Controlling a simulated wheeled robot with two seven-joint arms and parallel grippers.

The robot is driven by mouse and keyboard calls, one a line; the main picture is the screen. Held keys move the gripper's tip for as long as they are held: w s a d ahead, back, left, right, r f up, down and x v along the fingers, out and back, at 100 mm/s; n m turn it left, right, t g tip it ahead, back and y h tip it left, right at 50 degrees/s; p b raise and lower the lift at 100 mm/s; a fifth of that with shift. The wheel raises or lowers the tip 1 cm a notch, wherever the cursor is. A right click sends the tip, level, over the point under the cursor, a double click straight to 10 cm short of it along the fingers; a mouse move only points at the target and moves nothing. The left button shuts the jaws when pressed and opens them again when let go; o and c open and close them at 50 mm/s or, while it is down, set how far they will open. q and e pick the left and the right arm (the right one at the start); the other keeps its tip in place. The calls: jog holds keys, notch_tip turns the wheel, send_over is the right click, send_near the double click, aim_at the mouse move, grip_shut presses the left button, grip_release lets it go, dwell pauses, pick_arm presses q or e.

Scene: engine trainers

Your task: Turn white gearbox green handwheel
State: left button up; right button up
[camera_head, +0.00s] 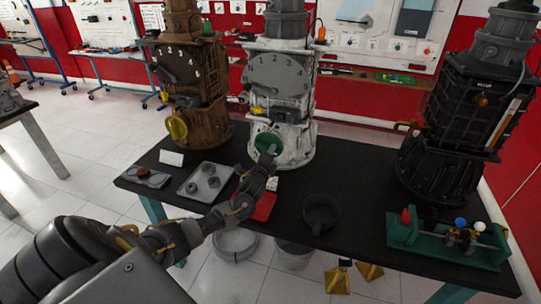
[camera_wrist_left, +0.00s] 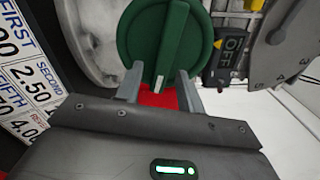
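The white gearbox (camera_head: 294,100) stands upright on the black table, with a grey numbered dial on its front. Its green handwheel (camera_head: 266,141) is low on the front. In the left wrist view the round green handwheel (camera_wrist_left: 150,32) fills the upper middle, with a raised central grip and a white mark at its lower end. My left gripper (camera_head: 269,155) is at the handwheel's lower edge. In the wrist view its two fingers (camera_wrist_left: 160,74) are apart, one each side of the white mark; contact cannot be told. My right gripper is not in view.
A brown gearbox (camera_head: 192,80) with a yellow handwheel stands left, a black gearbox (camera_head: 465,125) right. A grey tray (camera_head: 205,198), a red item (camera_head: 264,207), a dark pot (camera_head: 321,210) and a green fixture (camera_head: 445,243) lie nearer. An OFF switch (camera_wrist_left: 228,55) sits beside the handwheel.

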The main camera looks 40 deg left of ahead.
pick_arm(q)
jog(key=v, duration=1)
jog(key=shift+s+d+b, duration=0.2)
jog(key=shift+s+b, duration=0.15)
jog(key=shift+b, duration=0.1)
